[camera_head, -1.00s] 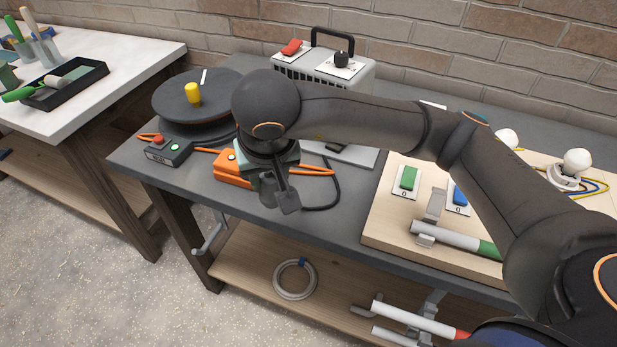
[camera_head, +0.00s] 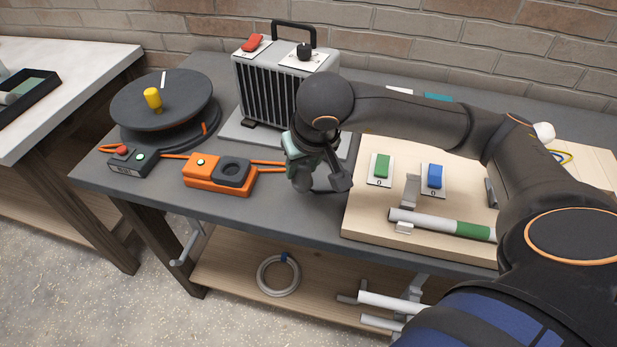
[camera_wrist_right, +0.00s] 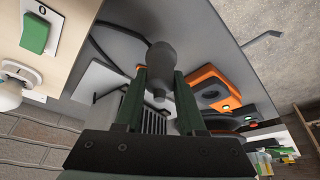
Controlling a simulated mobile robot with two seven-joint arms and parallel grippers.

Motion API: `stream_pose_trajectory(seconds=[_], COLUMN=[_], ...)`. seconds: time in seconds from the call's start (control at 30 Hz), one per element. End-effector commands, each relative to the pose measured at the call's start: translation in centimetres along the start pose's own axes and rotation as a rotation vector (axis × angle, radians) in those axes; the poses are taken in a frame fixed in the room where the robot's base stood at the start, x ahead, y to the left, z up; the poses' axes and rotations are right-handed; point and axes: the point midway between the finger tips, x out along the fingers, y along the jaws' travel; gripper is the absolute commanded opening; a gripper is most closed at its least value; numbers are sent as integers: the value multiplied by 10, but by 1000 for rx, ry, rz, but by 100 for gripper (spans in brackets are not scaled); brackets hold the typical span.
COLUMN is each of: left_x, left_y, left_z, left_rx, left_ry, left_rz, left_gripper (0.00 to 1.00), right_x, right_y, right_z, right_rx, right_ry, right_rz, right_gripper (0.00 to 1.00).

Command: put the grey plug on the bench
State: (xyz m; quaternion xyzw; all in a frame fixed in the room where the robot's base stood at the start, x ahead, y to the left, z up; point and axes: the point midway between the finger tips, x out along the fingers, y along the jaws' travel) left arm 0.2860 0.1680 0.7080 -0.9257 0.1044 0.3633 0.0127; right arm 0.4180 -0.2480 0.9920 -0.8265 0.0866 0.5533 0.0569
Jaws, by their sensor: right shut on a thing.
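The grey plug (camera_head: 303,181) is in my right gripper (camera_head: 304,168), just above the grey bench (camera_head: 265,212), to the right of the orange socket box. In the right wrist view the rounded grey plug (camera_wrist_right: 161,66) sits between the two green fingertips of my right gripper (camera_wrist_right: 160,84), which are shut on it. I cannot tell whether the plug touches the bench top. A dark cord (camera_wrist_right: 106,52) runs close by on the bench. My left gripper is not in view.
The orange box (camera_head: 205,178) has an empty dark round socket. A cable reel (camera_head: 185,100) stands behind it, a grey heater (camera_head: 275,90) at the back, and a wooden switch board (camera_head: 370,215) at the right. The front strip before the orange box is clear.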

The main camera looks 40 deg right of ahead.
Motion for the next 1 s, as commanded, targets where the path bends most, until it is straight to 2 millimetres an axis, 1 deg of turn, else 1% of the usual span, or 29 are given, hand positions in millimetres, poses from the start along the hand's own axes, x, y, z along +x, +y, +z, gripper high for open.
stream_pose_trajectory(seconds=[0.03,0.17,0.23,0.43,0.53,0.73,0.9,0.93,1.0], left_x=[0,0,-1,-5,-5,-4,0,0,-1], left_y=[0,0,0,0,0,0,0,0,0], left_z=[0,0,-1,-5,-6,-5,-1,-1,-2], left_rx=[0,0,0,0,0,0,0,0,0], left_ry=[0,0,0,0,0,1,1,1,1], left_rz=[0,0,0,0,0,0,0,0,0], left_gripper=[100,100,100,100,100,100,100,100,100], right_x=[5,12,18,41,44,44,49,48,47], right_y=[5,10,16,14,14,13,13,13,13], right_z=[2,4,6,16,17,17,18,18,18], right_rx=[2,2,1,0,0,0,0,0,0], right_ry=[-3,-1,-2,-3,0,1,1,1,1], right_rz=[1,0,2,-1,-2,-2,-2,-2,-2], right_gripper=[0,0,0,0,0,0,0,40,48])
